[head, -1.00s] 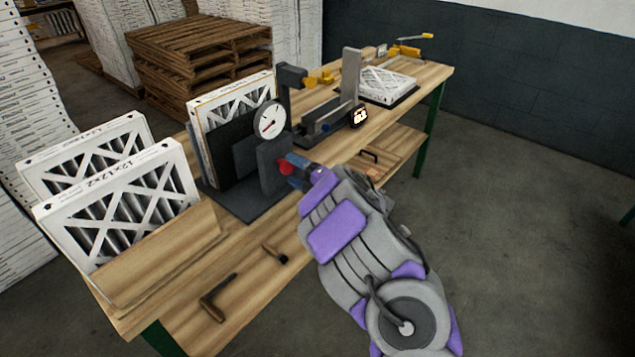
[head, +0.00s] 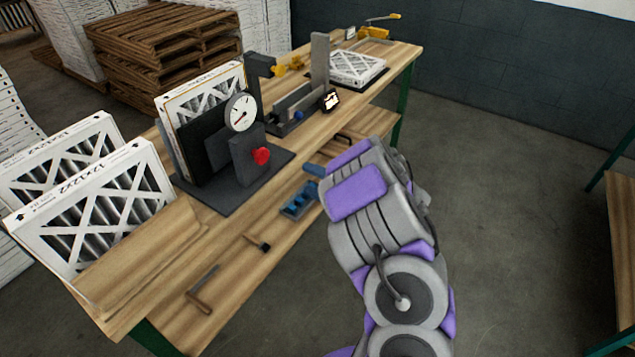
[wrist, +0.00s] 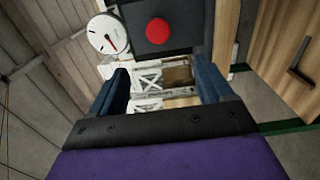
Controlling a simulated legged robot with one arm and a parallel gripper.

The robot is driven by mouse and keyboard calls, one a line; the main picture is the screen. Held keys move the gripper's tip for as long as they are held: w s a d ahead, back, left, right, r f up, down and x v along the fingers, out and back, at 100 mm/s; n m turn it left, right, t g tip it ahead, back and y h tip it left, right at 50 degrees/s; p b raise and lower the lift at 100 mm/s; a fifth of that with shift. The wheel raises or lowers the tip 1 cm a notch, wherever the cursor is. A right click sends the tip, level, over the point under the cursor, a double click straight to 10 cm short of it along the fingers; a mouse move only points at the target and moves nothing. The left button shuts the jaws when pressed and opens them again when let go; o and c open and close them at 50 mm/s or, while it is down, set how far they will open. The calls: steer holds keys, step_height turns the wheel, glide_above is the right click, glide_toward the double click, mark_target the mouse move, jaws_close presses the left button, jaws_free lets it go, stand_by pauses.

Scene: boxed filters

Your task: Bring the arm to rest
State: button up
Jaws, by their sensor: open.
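My gripper (head: 309,183) is beside the front edge of the workbench (head: 225,235), partly hidden behind my grey and purple arm. In the wrist view its two blue fingers (wrist: 162,88) stand wide apart with nothing held between them. A dark press fixture (head: 245,165) with a red knob (head: 261,156) and a round white dial gauge (head: 241,112) stands on the bench, to the left of my gripper and apart from it. In the wrist view the red knob (wrist: 158,31) and the gauge (wrist: 108,33) show beyond the fingers.
White-framed filters (head: 95,205) stand in a wooden holder at the bench's near left. Another filter (head: 357,67) lies flat at the far end. A small hammer-like tool (head: 257,243) and a bent-handled tool (head: 202,290) lie near the front. The floor right of my arm is clear.

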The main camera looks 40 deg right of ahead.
steer(key=shift+s+d, duration=0.2)
steer(key=shift+s, duration=0.5)
